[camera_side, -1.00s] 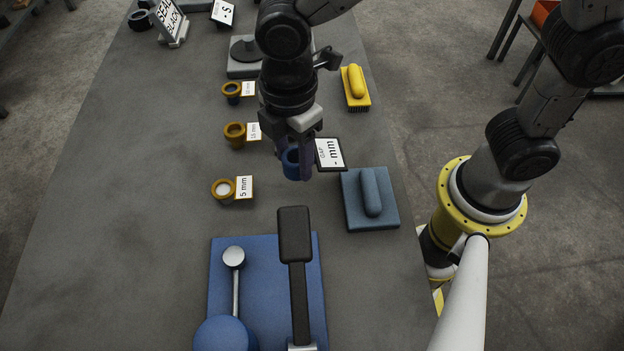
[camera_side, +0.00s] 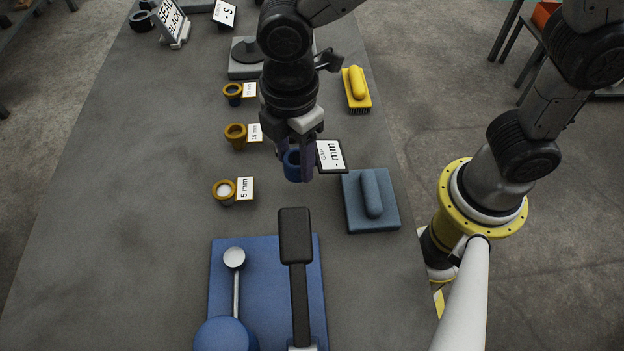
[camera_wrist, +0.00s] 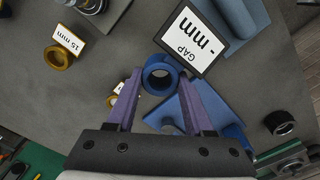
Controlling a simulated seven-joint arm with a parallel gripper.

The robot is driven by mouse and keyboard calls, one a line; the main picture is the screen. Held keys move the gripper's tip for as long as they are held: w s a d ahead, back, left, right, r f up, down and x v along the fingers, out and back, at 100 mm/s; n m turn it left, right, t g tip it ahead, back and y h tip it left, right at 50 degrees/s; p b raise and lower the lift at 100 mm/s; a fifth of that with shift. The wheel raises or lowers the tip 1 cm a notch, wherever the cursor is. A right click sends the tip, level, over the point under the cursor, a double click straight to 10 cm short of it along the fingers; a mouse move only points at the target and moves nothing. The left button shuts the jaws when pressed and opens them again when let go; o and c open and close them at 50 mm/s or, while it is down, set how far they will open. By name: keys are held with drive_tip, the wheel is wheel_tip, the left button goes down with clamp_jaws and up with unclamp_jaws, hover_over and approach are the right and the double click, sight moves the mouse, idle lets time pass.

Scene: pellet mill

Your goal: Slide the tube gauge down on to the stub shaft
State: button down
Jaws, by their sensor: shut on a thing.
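The tube gauge is a short blue tube (camera_side: 292,166), held upright between the fingertips of my gripper (camera_side: 297,160). In the wrist view the purple fingers of my gripper (camera_wrist: 160,86) are shut on the blue ring (camera_wrist: 160,75), and its bore is open toward the camera. It is held over the bench, beside the GAP sign; its exact height is hard to tell. I cannot pick out the stub shaft with certainty. A grey block (camera_side: 236,72) with a dark round part stands at the back, partly behind my arm.
The GAP sign (camera_side: 331,155) is close at the right. A blue-grey pad with a handle (camera_side: 388,215) and a yellow brush (camera_side: 355,85) lie along the right edge. Labelled cups (camera_side: 224,192) stand at the left. A blue plate (camera_side: 265,270) with a black lever (camera_side: 296,240) is in front.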

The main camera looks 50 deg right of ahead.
drive_tip(key=w+d+r+m, duration=0.1)
drive_tip(key=w+d+r, duration=0.7)
drive_tip(key=r, duration=0.3)
drive_tip(key=shift+w+d, duration=0.25)
drive_tip(key=shift+w, duration=0.25)
drive_tip(key=shift+r, duration=0.1)
drive_tip(key=shift+f, duration=3)
drive_tip(key=shift+f, duration=0.1)
drive_tip(key=shift+f, duration=0.3)
drive_tip(key=shift+f, duration=0.15)
